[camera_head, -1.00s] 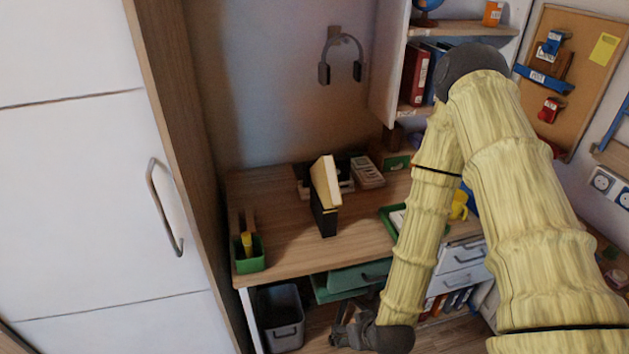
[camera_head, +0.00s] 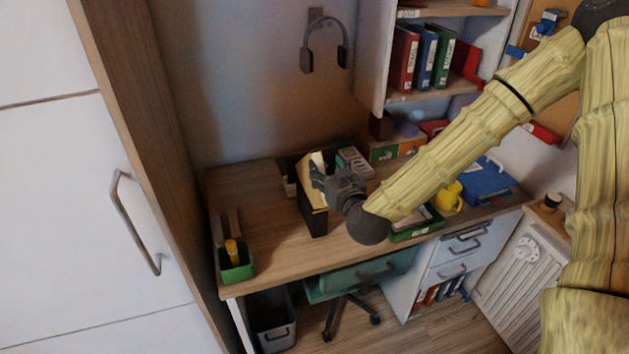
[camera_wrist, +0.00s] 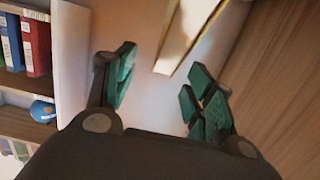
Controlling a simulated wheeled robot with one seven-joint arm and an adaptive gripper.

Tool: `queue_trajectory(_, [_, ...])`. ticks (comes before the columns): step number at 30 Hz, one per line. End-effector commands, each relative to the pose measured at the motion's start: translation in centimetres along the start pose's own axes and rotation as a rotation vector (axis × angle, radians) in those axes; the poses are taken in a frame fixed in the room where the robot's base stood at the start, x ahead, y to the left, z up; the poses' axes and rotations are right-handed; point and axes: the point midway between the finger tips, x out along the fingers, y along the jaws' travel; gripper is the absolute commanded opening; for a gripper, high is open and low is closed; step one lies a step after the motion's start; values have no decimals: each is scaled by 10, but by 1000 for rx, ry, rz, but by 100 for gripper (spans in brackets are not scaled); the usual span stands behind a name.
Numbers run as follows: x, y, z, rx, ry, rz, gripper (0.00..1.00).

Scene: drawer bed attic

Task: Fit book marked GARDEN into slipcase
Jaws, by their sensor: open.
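The black slipcase (camera_head: 314,223) stands upright on the desk. A cream and gold book (camera_head: 308,190) sticks up out of its top; I cannot read a title on it. In the head view my gripper (camera_head: 319,174) is at the upper part of the book and hides some of it. In the wrist view the book (camera_wrist: 183,38) shows beyond and between my open fingers (camera_wrist: 160,78), nearer the right finger. A gap shows between the left finger and the book. How deep the book sits in the slipcase is hidden.
A green pen cup (camera_head: 237,262) stands at the desk's left front corner. A green tray (camera_head: 418,226), a yellow mug (camera_head: 447,197) and a blue binder (camera_head: 487,182) lie to the right. A tall white wardrobe (camera_head: 85,200) borders the left.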

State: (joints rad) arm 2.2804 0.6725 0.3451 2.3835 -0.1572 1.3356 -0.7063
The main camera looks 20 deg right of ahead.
Motion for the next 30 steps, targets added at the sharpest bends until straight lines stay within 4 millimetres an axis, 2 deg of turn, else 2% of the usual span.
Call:
queue_trajectory(3, [16,-3,0,-1,-2,-4,54])
queue_trajectory(6, [24,-3,0,0,-1,-4,54])
queue_trajectory(13, [34,-4,0,0,-3,-3,54])
queue_trajectory(24, [71,-5,0,0,-2,1,54])
queue_trajectory(30, [78,-6,1,1,-3,-1,54])
